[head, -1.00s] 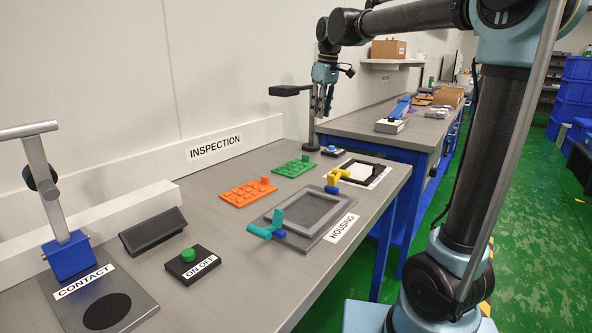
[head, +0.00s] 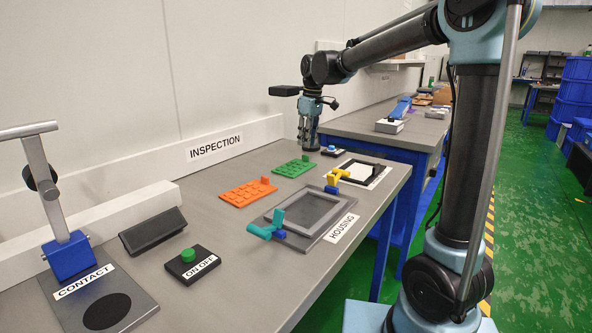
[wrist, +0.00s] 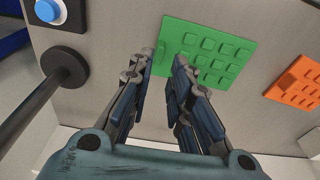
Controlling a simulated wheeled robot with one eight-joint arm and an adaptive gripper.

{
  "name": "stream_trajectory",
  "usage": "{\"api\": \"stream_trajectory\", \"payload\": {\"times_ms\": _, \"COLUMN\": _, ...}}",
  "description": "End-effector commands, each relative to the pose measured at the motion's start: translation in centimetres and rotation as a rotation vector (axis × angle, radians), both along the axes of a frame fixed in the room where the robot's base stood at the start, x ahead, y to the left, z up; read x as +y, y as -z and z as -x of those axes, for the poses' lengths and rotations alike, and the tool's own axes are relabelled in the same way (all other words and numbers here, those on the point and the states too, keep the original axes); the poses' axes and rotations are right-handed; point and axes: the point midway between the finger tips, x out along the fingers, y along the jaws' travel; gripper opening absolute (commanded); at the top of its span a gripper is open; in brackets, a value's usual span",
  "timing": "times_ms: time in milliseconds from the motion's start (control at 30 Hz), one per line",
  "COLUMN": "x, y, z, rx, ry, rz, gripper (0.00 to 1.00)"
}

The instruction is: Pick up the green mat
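The green mat (head: 294,167) lies flat on the grey bench, with raised square pads and a small upright tab at its far edge. In the wrist view the green mat (wrist: 205,50) is just beyond my fingertips. My gripper (head: 307,147) hangs pointing down over the back of the bench, close to the mat's far side. In the wrist view my gripper (wrist: 165,62) is open, its two fingers apart with nothing between them. I cannot tell the exact height of the fingertips above the bench.
An orange mat (head: 247,191) lies nearer the camera. A dark post on a round base (wrist: 64,67) stands close beside my gripper, near a blue button (wrist: 47,11). The housing fixture (head: 306,213) is to the front right. Bare bench surrounds the green mat.

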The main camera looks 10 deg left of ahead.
Motion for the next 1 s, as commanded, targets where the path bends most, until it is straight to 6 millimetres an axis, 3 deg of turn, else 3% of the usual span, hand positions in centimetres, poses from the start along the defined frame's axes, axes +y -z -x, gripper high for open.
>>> {"api": "stream_trajectory", "payload": {"times_ms": 233, "x": 0.1, "y": 1.5, "z": -0.1, "rx": 0.000, "ry": 0.000, "rz": 0.000, "gripper": 0.18}}
{"api": "stream_trajectory", "payload": {"times_ms": 533, "x": 0.4, "y": 5.3, "z": -0.4, "rx": 0.000, "ry": 0.000, "rz": 0.000, "gripper": 0.18}}
{"api": "stream_trajectory", "payload": {"times_ms": 867, "x": 0.5, "y": 5.8, "z": -0.4, "rx": 0.000, "ry": 0.000, "rz": 0.000, "gripper": 0.18}}
{"api": "stream_trajectory", "payload": {"times_ms": 933, "x": 0.5, "y": 5.8, "z": -0.4, "rx": 0.000, "ry": 0.000, "rz": 0.000, "gripper": 0.03}}
{"api": "stream_trajectory", "payload": {"times_ms": 1000, "x": 0.5, "y": 5.8, "z": -0.4, "rx": 0.000, "ry": 0.000, "rz": 0.000, "gripper": 0.00}}
